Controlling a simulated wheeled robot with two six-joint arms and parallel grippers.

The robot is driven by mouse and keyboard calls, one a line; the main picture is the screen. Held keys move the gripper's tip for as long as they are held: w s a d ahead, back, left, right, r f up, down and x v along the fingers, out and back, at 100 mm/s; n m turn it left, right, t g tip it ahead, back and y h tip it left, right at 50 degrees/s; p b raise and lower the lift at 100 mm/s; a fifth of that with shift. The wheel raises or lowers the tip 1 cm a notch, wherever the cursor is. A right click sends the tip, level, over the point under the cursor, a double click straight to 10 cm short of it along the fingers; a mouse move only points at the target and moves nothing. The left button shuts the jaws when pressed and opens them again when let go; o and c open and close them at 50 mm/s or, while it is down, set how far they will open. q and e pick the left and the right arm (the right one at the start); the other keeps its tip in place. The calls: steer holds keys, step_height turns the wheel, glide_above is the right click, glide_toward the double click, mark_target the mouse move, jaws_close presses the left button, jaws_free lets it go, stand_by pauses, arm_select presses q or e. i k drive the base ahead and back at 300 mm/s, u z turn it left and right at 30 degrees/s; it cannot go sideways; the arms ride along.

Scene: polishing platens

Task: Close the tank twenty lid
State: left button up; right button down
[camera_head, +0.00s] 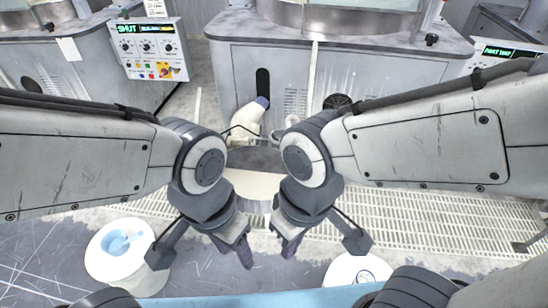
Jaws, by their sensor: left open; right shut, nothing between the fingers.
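No lid or tank marked twenty can be made out in the head view. My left gripper (237,250) hangs in the lower middle, open and empty. My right gripper (287,243) is just to its right, pointing down, shut with nothing in it. Both are apart from the machines behind them. A grey cabinet with a round metal tank (335,20) on top stands at the back centre. The tank's upper part is cut off by the picture edge.
A white bucket with blue inside (100,262) stands at lower left, another white container (345,270) at lower right. Control panels stand at left (150,48) and right (505,53). A pale floor grating (430,222) crosses the middle. A white bottle-like object (246,121) is by the cabinet.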

mark_target(260, 159)
steer(key=k, duration=0.5)
steer(key=u, duration=0.75)
steer(key=i, duration=1.6)
steer(key=z, duration=0.1)
